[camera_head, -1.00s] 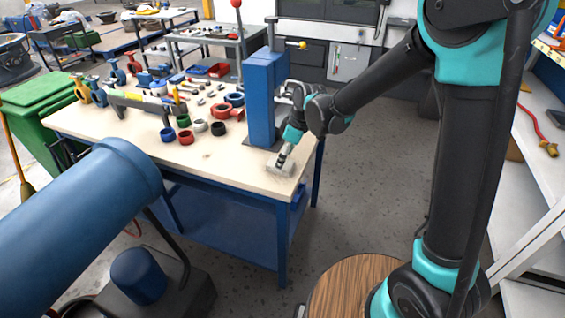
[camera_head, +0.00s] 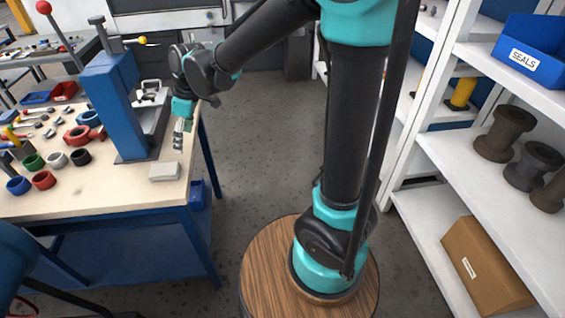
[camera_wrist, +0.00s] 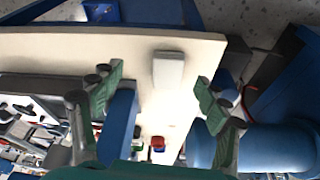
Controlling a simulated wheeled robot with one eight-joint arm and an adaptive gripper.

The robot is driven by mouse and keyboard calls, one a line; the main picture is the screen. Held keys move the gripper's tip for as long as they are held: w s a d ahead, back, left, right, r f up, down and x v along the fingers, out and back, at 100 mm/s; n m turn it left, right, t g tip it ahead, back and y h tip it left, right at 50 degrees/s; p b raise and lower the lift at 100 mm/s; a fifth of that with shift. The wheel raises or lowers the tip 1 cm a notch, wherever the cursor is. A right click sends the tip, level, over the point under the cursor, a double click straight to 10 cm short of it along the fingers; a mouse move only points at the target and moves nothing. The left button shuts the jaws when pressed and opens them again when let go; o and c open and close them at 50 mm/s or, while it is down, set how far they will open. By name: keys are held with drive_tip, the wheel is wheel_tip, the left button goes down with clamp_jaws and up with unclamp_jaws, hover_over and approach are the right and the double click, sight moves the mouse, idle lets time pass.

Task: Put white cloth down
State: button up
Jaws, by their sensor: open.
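The white cloth (camera_head: 165,171) lies as a small flat pale block on the wooden tabletop (camera_head: 120,190), near its right front corner, beside the foot of the blue post. It also shows in the wrist view (camera_wrist: 168,69), near the table edge. My gripper (camera_head: 180,142) is above the table's right edge, just beyond the cloth and apart from it. In the wrist view my gripper (camera_wrist: 160,88) has its two green-padded fingers wide apart, with the cloth visible between them and nothing held.
A blue post (camera_head: 115,105) stands on the table close to my gripper. Several coloured rings (camera_head: 44,180) and small parts lie to the left. A white shelf (camera_head: 470,165) with a blue bin (camera_head: 530,55) and cardboard box (camera_head: 487,268) stands right.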

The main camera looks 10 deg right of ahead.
drive_tip(key=s+d+f+m+t+h, duration=0.1)
drive_tip(key=s+d+f+m, duration=0.2)
drive_tip(key=d, duration=0.7)
drive_tip(key=s+d+f+m+t+h, duration=0.1)
drive_tip(key=s+d+f+m, duration=0.2)
drive_tip(key=d, duration=0.8)
drive_tip(key=s+d+f+m+t+h, duration=0.1)
drive_tip(key=s+d+f+m, duration=0.2)
drive_tip(key=s+d+m, duration=0.3)
drive_tip(key=d+m, duration=0.3)
drive_tip(key=d, duration=0.2)
drive_tip(key=shift+o, duration=0.5)
